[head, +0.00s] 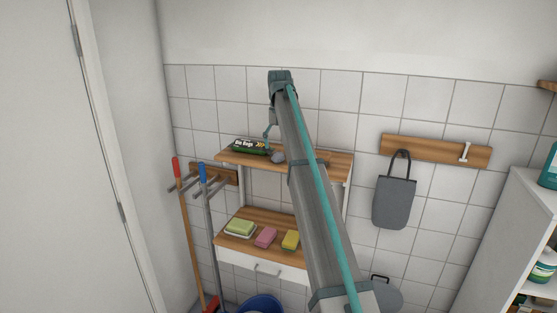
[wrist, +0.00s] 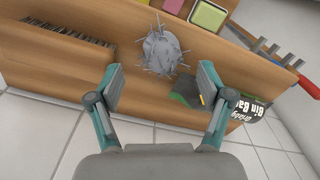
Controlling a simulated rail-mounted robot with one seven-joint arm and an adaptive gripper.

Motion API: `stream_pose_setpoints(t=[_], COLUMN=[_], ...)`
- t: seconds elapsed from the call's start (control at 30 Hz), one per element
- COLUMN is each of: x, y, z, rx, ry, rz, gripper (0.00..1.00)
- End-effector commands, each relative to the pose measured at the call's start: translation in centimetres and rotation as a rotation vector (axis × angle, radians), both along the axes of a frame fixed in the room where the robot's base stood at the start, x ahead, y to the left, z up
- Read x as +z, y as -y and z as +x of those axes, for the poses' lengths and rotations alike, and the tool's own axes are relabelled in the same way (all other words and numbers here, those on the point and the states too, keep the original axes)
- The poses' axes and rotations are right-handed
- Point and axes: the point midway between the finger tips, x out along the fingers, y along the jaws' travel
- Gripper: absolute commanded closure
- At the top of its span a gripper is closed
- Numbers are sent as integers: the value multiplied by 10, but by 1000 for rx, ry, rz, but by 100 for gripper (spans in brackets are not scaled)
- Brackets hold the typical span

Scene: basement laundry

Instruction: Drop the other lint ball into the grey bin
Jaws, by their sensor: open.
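A grey, fuzzy lint ball (head: 278,156) with spiky strands lies on the upper wooden shelf, just right of the bin bag pack. In the wrist view the lint ball (wrist: 163,50) is ahead of my open fingertips and roughly centred between their lines, not between the fingers. My gripper (wrist: 160,85) is open and empty; in the head view my gripper (head: 267,133) hangs just above the shelf, left of the ball, small and partly hidden by my arm. I cannot make out a grey bin for certain; a rounded grey shape (head: 386,295) shows low at right.
The bin bag pack (wrist: 252,108) lies close to my right finger; a bristled brush (wrist: 70,42) lies on the left. Sponges (head: 265,237) rest on the lower shelf (head: 262,216). A blue bucket (head: 260,304) stands below. A grey bag (head: 394,201) hangs at right.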

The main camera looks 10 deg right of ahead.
Motion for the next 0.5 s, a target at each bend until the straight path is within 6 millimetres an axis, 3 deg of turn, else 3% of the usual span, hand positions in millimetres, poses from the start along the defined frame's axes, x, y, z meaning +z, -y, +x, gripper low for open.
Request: stream_pose_setpoints(t=[0.33,0.5], x=[-39,-49], y=[-2,-2], z=[1,2], rx=[0,0], ry=[-2,0], rz=[0,0], gripper=[21,21])
